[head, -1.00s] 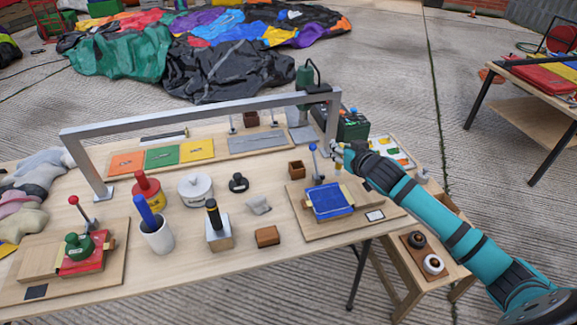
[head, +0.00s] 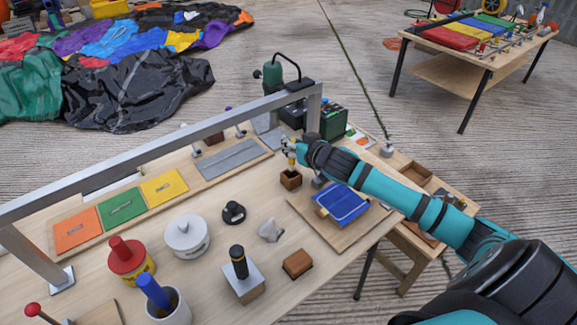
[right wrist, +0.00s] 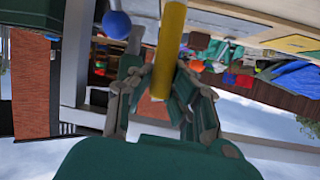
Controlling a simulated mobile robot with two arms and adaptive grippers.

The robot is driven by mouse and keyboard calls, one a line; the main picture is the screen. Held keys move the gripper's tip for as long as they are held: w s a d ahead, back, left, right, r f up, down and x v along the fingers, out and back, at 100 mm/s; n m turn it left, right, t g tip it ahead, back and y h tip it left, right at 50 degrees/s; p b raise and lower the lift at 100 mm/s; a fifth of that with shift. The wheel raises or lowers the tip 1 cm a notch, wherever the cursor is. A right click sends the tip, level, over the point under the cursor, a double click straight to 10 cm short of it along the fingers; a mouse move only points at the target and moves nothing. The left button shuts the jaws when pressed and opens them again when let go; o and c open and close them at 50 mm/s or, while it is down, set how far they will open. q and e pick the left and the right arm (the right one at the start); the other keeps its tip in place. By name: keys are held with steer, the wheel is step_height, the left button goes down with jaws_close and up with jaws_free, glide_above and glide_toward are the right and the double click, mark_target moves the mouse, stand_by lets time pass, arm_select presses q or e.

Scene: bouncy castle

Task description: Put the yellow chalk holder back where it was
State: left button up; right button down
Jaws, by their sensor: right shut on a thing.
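My right gripper (head: 290,148) is shut on the yellow chalk holder, a slim yellow cylinder (right wrist: 171,45) that runs between the fingers in the right wrist view. In the head view the gripper is right above a small brown wooden box (head: 290,181) on the workbench, and the holder's lower part points down at it. I cannot tell whether the holder's tip is inside the box or just over it. My left gripper is not in view.
A grey metal frame (head: 180,142) spans the bench behind. A white lidded pot (head: 187,238), a brown block (head: 298,263) and a black-handled tool (head: 239,265) stand nearer the front.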

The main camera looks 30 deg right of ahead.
mark_target(294, 161)
step_height(294, 161, down, 2)
step_height(294, 161, down, 3)
steer(key=shift+f, duration=0.4)
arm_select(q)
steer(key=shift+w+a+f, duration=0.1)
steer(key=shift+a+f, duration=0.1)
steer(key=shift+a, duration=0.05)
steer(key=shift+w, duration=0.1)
arm_select(e)
steer(key=shift+f, duration=0.15)
steer(key=c, duration=1.3)
jaws_free()
steer(key=shift+c, duration=0.2)
